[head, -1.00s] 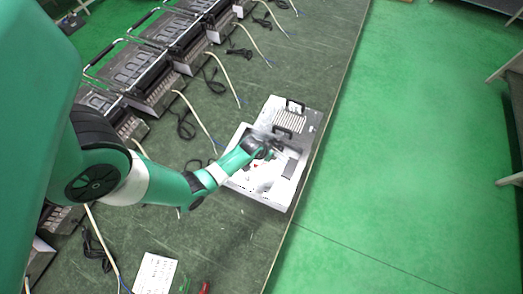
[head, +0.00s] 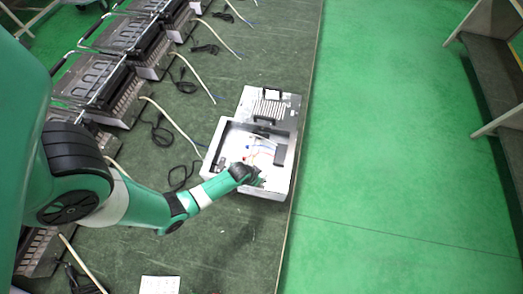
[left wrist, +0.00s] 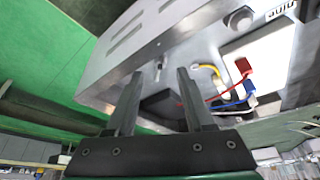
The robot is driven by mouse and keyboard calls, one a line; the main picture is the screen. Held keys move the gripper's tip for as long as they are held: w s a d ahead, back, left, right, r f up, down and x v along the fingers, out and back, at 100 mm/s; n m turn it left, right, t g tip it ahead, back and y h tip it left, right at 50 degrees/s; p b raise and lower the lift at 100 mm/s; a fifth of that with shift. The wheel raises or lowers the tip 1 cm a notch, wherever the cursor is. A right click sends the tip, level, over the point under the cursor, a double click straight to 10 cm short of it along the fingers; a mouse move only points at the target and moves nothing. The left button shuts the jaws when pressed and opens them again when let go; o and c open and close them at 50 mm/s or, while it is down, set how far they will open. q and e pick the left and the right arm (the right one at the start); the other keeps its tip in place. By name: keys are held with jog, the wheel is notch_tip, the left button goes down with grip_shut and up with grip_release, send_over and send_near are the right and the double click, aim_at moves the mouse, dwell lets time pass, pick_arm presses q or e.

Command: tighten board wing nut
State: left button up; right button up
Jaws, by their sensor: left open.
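An open grey-white metal case (head: 210,150) sits on the green bench in the head view, with wires and a dark block inside. My left gripper (head: 257,181) is over the case's near side. In the left wrist view my left gripper (left wrist: 157,75) is open, its two dark fingers apart. A small metal fitting (left wrist: 160,66), possibly the wing nut, shows on the case wall (left wrist: 135,50) between the fingertips. It is too small to identify surely, and I cannot tell if the fingers touch it. My right gripper is in neither view.
Red and blue connectors (left wrist: 243,67) on wires lie close right of the fingers. A panel with slots (head: 268,104) lies behind the case. Several grill-like appliances (head: 100,85) with cords line the bench's left. A white paper (head: 159,285) lies at the front.

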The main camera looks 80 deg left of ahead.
aim_at(263, 177)
pick_arm(q)
jog(key=b+x, duration=0.1)
jog(key=x, duration=0.2)
jog(key=shift+w+f, duration=0.2)
jog(key=shift+f, duration=0.1)
grip_shut()
